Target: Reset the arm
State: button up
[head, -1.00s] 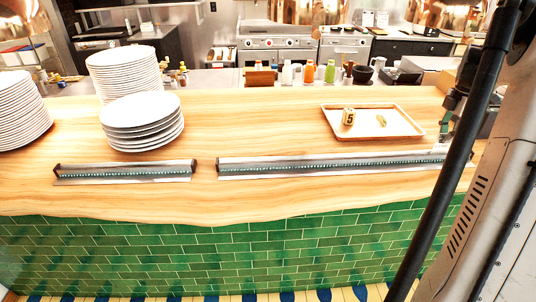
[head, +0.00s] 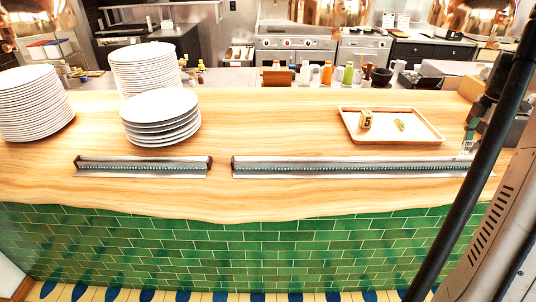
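My arm runs down the right side of the head view, and part of it is cut off by the frame. My gripper (head: 468,143) shows small at the far right, over the counter near the right end of the long metal rail. It is to the right of the wooden tray (head: 434,137) and apart from it. Its fingers are too small and too bright against the counter to tell whether they are open or shut. I see nothing held in it.
On the tray are a number 5 block (head: 366,120) and a small yellow-green item (head: 400,125). Stacks of white plates (head: 160,105) stand on the left. A long metal rail (head: 340,167) and a shorter one (head: 140,167) line the front. The middle counter is clear.

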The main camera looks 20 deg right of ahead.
jog(key=o, duration=0.6)
jog(key=shift+r+p, duration=2.35)
jog(key=shift+r, duration=2.15)
